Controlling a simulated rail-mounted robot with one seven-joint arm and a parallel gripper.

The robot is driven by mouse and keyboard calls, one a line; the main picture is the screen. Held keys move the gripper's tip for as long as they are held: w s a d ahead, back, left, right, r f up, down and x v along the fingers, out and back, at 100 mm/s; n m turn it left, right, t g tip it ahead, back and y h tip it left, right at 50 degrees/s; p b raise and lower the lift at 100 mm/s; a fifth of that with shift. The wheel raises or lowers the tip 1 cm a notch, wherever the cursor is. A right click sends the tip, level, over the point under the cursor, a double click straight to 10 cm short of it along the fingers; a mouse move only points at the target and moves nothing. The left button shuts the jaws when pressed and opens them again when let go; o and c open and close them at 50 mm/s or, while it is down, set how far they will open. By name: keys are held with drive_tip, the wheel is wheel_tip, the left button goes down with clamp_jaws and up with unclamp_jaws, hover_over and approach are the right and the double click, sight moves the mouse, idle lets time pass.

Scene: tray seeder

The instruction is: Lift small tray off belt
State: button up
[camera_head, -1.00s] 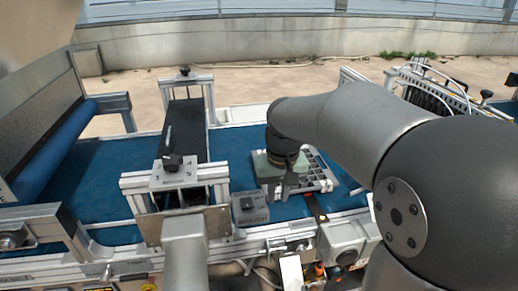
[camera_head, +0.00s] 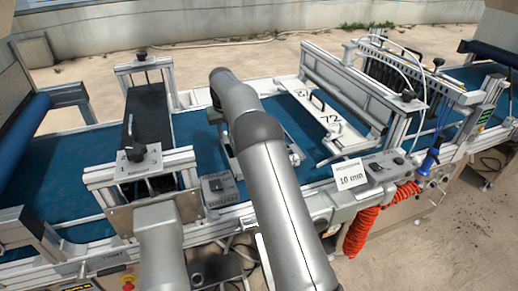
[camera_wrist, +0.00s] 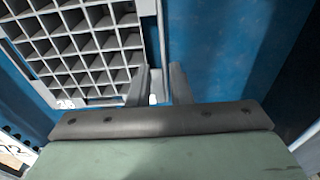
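The small tray (camera_wrist: 94,45) is light grey with a grid of square cells. It fills the upper left of the wrist view and lies over the blue belt (camera_wrist: 225,50). My gripper (camera_wrist: 160,80) is at the tray's right-hand rim in that view. Its two fingers are apart, one on the tray side and one over the belt side, with the rim's end between them. I cannot tell whether they touch the rim. In the head view, my arm hides most of the tray and the gripper.
In the head view, a white bridge plate marked 72 (camera_head: 345,130) crosses the belt to the right. A control box with a 10 mm sign (camera_head: 350,174) stands at the front edge. A dark cross unit (camera_head: 146,115) spans the belt at left. An orange coiled hose (camera_head: 365,225) hangs in front.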

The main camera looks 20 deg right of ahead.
sight(226, 154)
drive_tip(key=f, duration=0.6)
drive_tip(key=shift+w+f+p, duration=0.15)
drive_tip(key=shift+w+p, duration=0.15)
drive_tip(key=shift+w, duration=0.05)
drive_tip(key=shift+w+a+f+p, duration=0.1)
drive_tip(key=shift+f+p, duration=0.25)
drive_tip(key=shift+f, duration=1)
drive_tip(key=shift+w+a+f+p, duration=0.1)
drive_tip(key=shift+f+p, duration=0.25)
drive_tip(key=shift+f, duration=0.95)
clamp_jaws()
